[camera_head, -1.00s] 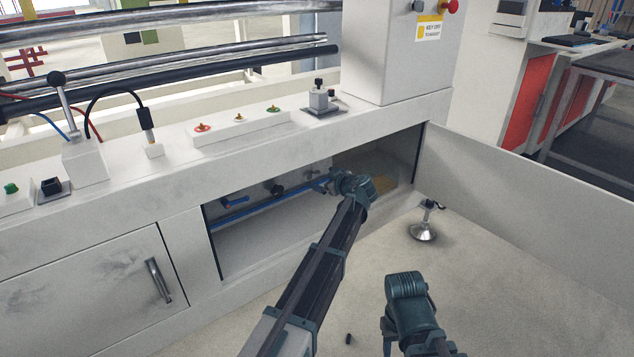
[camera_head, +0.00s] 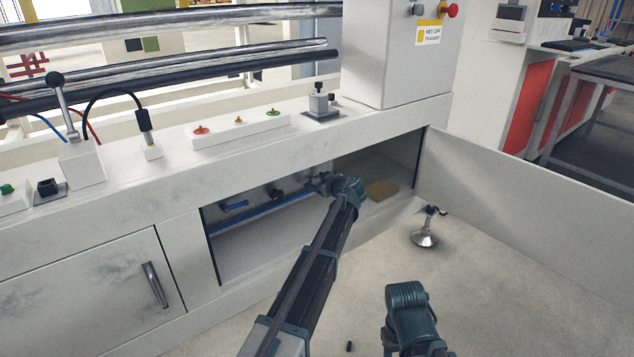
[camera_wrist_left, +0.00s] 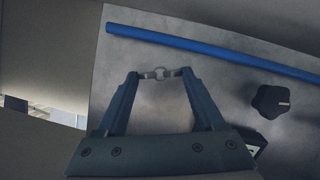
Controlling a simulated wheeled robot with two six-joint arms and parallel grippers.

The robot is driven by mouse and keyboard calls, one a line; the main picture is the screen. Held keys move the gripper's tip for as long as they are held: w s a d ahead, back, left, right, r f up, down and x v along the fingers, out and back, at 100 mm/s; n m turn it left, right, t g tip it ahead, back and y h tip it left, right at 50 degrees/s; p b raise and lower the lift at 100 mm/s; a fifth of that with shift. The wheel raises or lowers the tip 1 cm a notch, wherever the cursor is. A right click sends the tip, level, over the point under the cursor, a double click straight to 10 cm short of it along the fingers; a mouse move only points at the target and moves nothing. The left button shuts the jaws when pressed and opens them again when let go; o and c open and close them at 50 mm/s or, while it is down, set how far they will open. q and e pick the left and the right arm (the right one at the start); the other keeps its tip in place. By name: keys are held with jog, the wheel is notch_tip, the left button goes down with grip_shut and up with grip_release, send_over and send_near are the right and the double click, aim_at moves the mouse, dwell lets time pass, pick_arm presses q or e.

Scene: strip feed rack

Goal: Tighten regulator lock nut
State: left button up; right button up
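The open cabinet bay (camera_head: 265,238) in the white machine holds a blue pipe (camera_head: 262,218) and dark fittings on its back wall. My left gripper (camera_head: 318,183) reaches inside, near the right end of the pipe. In the left wrist view the two fingers (camera_wrist_left: 163,73) close in on a small metal ring (camera_wrist_left: 159,73), seemingly the lock nut, with their tips at its sides. The regulator body is not clear to see. A black knob (camera_wrist_left: 270,101) is right of the fingers, below the blue pipe (camera_wrist_left: 210,52). My right arm shows at lower right; its gripper is not visible.
The open door panel (camera_head: 520,205) bounds the right side. A yellow pad (camera_head: 382,190) lies in the bay. A closed door with a handle (camera_head: 155,285) is at left.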

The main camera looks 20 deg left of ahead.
pick_arm(q)
jog(key=c, duration=0.6)
jog(key=shift+w+d+m+g, duration=0.1)
jog(key=shift+w+m+g, duration=0.05)
jog(key=shift+m+g, duration=0.2)
jog(key=shift+m+g+y, duration=0.4)
jog(key=shift+m+g, duration=0.05)
jog(key=shift+m, duration=0.5)
jog(key=o, duration=1.4)
jog(key=shift+c, duration=0.2)
jog(key=shift+p, duration=0.3)
jog(key=p+v, duration=0.5)
jog(key=v, duration=0.9)
